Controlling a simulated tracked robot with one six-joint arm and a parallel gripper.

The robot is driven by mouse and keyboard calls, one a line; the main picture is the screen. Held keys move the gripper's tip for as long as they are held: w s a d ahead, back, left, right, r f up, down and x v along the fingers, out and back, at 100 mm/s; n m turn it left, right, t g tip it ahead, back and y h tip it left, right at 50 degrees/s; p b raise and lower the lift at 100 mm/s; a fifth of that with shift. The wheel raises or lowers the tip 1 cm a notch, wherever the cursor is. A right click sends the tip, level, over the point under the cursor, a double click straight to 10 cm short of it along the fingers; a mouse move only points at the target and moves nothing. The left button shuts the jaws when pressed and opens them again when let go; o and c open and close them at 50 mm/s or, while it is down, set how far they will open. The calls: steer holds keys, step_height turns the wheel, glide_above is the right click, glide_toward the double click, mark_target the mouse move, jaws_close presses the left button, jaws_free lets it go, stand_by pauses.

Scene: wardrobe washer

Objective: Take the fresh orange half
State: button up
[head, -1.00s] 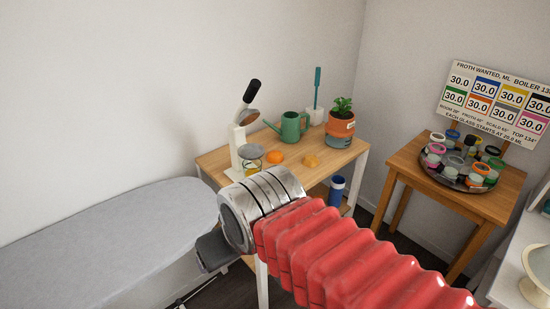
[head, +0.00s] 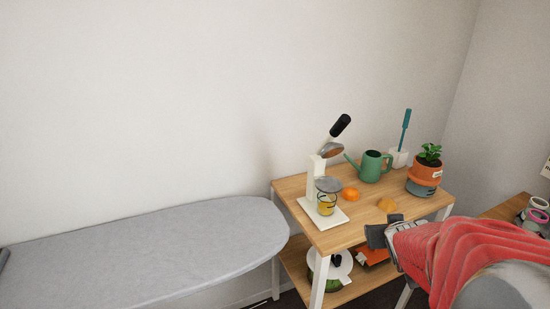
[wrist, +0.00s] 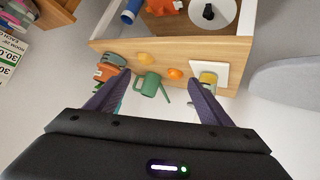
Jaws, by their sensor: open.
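A bright orange half (head: 350,194) lies on the wooden table (head: 348,233), right of the white juicer press (head: 326,199). A duller, yellowish-orange half (head: 388,205) lies nearer the table's front right edge. The brighter one looks fresher. In the wrist view, which is turned over, the bright half (wrist: 174,73) and the dull half (wrist: 144,58) both show between my spread fingers. My gripper (head: 377,236) is open and empty, at the table's front edge in the head view, closer to the dull half. The orange halves' cut faces cannot be made out.
A green watering can (head: 371,167) stands behind the halves, with a potted plant (head: 425,170) at the right and a teal-handled brush in a white holder (head: 399,157) at the back. A glass (head: 326,204) stands under the press. An ironing board (head: 140,258) is to the left.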

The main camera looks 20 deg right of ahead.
steer(key=s+d+f+m+t, duration=0.1)
steer(key=s+d+f, duration=0.3)
steer(key=d, duration=0.2)
steer(key=s+d+f+m+t, duration=0.1)
steer(key=s+d+f+t, duration=0.1)
steer(key=s+d+f, duration=0.2)
steer(key=d, duration=0.2)
steer(key=shift+d+f+h, duration=0.25)
steer(key=shift+d+h, duration=0.1)
steer(key=shift+h, duration=0.05)
